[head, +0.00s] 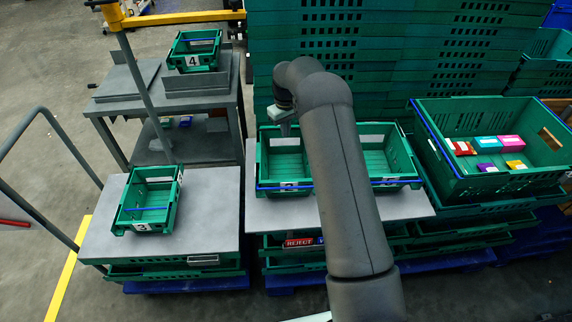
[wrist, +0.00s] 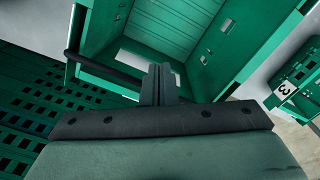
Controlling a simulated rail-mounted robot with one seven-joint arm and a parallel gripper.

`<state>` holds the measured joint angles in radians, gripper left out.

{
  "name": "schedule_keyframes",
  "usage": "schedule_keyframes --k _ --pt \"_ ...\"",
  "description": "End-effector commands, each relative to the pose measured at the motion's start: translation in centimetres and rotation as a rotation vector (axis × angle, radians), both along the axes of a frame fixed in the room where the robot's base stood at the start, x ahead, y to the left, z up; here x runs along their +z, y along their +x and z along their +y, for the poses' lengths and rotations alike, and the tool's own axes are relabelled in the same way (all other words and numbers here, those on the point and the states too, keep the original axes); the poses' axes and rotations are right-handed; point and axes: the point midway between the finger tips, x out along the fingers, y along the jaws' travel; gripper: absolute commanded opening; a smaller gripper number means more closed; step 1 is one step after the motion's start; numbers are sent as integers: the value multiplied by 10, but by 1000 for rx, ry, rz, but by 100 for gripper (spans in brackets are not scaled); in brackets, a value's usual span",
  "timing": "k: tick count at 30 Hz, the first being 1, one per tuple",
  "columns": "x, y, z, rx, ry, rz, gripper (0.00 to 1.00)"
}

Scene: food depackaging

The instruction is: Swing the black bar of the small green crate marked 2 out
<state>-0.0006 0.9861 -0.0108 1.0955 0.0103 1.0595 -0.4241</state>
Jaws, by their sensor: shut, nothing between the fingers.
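The small green crate marked 2 (head: 262,155) stands on a grey table, left of my arm in the head view. It looks empty. In the wrist view a green crate (wrist: 208,75), apparently the same one, fills the upper middle. Its black bar (wrist: 105,67) runs along the near rim, and its right part passes out of sight at my fingers. My gripper (wrist: 160,68) is shut and empty, its fingertips at this rim beside the bar; I cannot tell whether they touch it. In the head view my gripper (head: 284,117) is over the crate's back edge.
Tall stacks of green crates (head: 400,50) stand close behind. Another small crate (head: 410,160) is right of crate 2, partly behind my arm. Crate 3 (head: 173,205) is on the left table and crate 4 (head: 207,40) at the back left. A large crate (head: 450,195) with coloured packs is at right.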

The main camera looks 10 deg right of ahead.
Motion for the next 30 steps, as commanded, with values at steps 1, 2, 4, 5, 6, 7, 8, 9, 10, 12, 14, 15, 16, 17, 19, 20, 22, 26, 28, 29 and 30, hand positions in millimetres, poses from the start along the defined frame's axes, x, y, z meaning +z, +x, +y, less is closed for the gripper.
schedule_keyframes --k 1,2,4,5,6,7,8,9,10,12,14,15,16,17,19,20,22,26,28,29,30 --pt "0 0 0 0 0 0 0" --pt "0 0 0 0 0 0 0" --pt "0 0 0 0 0 0 0" --pt "0 0 0 0 0 0 0" --pt "0 0 0 0 0 0 0" --pt "0 0 0 0 0 0 0" --pt "0 1 0 0 0 0 0" --pt "0 1 0 0 0 0 0" --pt "0 2 0 0 0 0 0" --pt "0 4 -1 0 0 0 0" --pt "0 6 -1 0 1 1 0" --pt "0 7 -1 0 0 2 0" --pt "0 8 -1 0 0 1 0" --pt "0 8 -1 0 0 1 0" --pt "1 9 -1 0 0 0 0" --pt "1 9 -1 0 0 0 0" --pt "1 9 -1 0 0 0 0" --pt "1 9 -1 0 0 0 0" --pt "0 9 -1 0 0 0 0" --pt "0 10 -1 0 0 0 0" --pt "0 11 -2 0 0 0 0"
